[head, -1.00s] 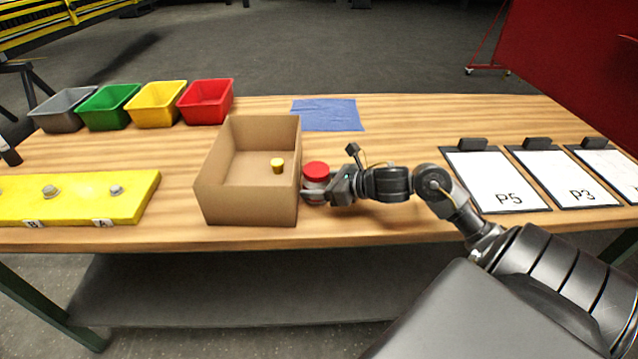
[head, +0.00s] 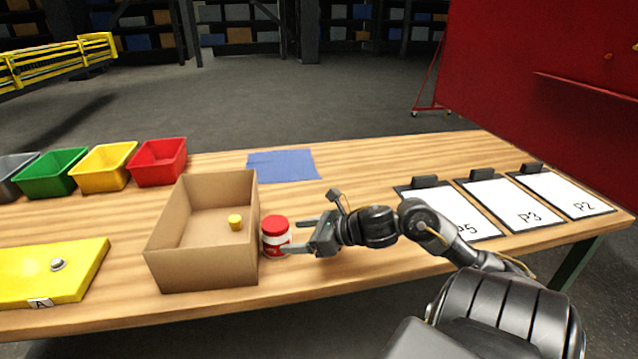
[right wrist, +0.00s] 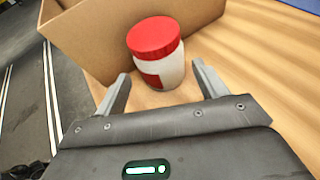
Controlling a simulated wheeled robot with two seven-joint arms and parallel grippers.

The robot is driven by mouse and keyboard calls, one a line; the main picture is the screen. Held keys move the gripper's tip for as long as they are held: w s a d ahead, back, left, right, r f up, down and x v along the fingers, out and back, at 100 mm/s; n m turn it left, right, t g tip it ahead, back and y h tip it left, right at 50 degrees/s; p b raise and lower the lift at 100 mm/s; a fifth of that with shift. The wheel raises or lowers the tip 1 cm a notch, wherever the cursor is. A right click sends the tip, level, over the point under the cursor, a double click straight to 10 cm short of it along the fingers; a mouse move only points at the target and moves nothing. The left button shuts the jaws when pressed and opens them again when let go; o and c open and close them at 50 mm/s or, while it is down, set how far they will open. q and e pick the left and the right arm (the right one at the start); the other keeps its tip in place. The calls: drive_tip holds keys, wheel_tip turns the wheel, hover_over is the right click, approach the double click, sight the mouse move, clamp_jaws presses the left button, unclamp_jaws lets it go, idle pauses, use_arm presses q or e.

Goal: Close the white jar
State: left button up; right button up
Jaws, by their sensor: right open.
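The white jar (head: 277,240) stands upright on the table, close to the right side of the cardboard box. A red lid (head: 274,224) sits on its top, and a red label shows on its side. The jar also shows in the right wrist view (right wrist: 169,72), with its red lid (right wrist: 153,37) on it. My right gripper (head: 297,236) is open, just right of the jar. In the right wrist view its fingers (right wrist: 160,88) point at the jar, which is beyond the fingertips. My left gripper is not in view.
The open cardboard box (head: 205,270) holds a small yellow piece (head: 235,222). Coloured bins (head: 160,162) stand at the back left, and a yellow board (head: 50,270) lies at left. A blue cloth (head: 283,165) lies behind. Clipboards (head: 510,203) lie at right.

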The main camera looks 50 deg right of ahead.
drive_tip(key=shift+v, duration=3.05)
